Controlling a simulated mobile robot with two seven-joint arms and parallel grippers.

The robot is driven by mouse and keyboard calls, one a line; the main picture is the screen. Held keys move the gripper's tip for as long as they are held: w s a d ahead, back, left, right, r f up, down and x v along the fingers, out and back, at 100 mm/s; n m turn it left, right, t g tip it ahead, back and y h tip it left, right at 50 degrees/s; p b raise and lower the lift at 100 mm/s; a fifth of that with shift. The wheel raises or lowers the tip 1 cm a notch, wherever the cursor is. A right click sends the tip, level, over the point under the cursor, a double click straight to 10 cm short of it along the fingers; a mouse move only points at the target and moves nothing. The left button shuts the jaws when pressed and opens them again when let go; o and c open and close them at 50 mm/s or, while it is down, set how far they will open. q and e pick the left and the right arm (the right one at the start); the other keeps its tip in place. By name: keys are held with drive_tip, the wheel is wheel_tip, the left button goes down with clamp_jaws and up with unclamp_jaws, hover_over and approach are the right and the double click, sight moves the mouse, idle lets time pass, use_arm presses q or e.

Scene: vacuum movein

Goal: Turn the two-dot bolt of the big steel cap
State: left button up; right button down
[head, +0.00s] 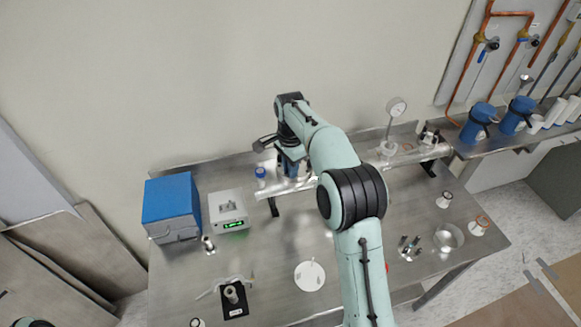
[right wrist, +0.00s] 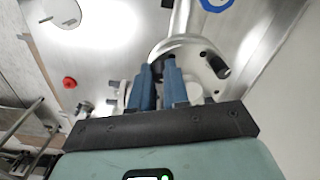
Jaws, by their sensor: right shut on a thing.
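The big steel cap (right wrist: 188,48) is a round, shiny flange at the end of a steel tube in the right wrist view. A dark-tipped bolt (right wrist: 218,66) stands out at its right side. My right gripper (right wrist: 158,67) has its blue fingers at the cap's left edge, shut on a small dark bolt mostly hidden between them. I cannot make out dots on either bolt. In the head view my right gripper (head: 292,166) reaches down over the steel tube (head: 287,188) and hides the cap. My left gripper is out of view.
A red knob (right wrist: 69,83) shows in the wrist view. The wall is close behind.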

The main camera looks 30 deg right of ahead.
drive_tip(key=c, duration=1.1)
unclamp_jaws()
wheel_tip(320, 180, up, 13)
drive_tip(key=shift+r, duration=0.15)
